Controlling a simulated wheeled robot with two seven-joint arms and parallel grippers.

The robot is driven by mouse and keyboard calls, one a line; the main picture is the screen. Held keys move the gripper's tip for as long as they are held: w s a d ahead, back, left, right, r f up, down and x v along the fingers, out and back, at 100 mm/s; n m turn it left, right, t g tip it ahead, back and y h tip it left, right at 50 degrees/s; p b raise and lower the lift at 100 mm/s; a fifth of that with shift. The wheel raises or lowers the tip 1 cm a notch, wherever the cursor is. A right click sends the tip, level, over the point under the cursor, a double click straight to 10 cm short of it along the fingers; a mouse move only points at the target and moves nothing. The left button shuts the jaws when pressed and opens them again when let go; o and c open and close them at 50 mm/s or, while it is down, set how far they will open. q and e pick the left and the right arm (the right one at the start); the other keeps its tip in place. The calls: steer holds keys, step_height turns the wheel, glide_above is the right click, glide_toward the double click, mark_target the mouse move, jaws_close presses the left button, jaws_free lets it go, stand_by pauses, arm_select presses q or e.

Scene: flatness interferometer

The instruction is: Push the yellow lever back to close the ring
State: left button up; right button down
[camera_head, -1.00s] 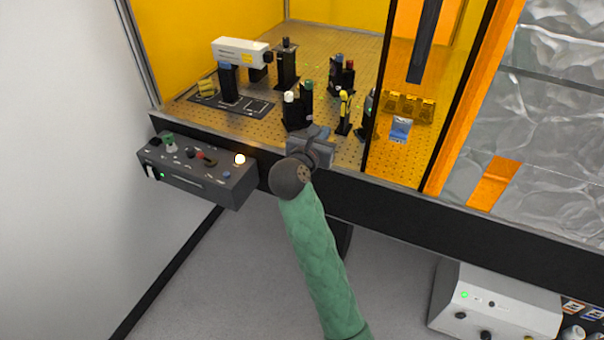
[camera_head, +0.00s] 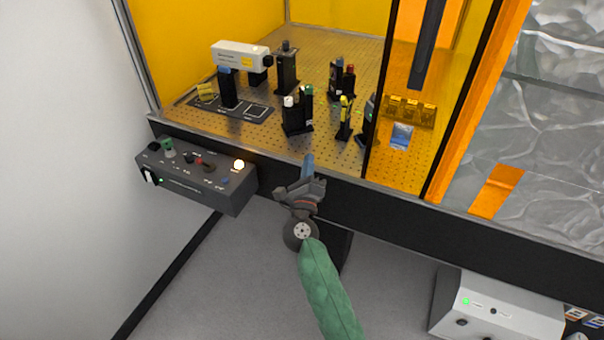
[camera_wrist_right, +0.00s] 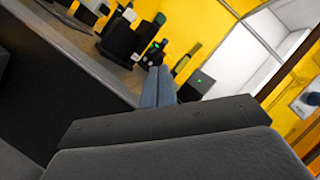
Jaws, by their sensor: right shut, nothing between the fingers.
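The yellow lever (camera_head: 344,103) stands upright on a small black mount on the perforated optical breadboard, right of the middle in the head view. Whether its ring is open or closed is too small to tell. My right gripper (camera_head: 308,158) is at the front edge of the breadboard, in front of the lever and to its left, apart from it. Its blue-grey fingers are together and empty, and they also show in the right wrist view (camera_wrist_right: 158,86), pointing toward the black mounts. My left gripper is not in view.
Black mounts with white and green tops (camera_head: 298,112) stand left of the lever. A white laser head (camera_head: 240,56) is at back left. A control box (camera_head: 197,175) hangs at the front left. An orange panel edge (camera_head: 445,170) is to the right.

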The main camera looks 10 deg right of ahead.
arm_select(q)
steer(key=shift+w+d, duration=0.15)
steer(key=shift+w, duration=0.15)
arm_select(e)
steer(key=f+n+y, duration=0.1)
steer(key=a+f+n+y, duration=0.1)
steer(key=n, duration=0.1)
steer(key=f+n+y, duration=0.1)
steer(key=f+n, duration=0.1)
steer(key=shift+a, duration=0.4)
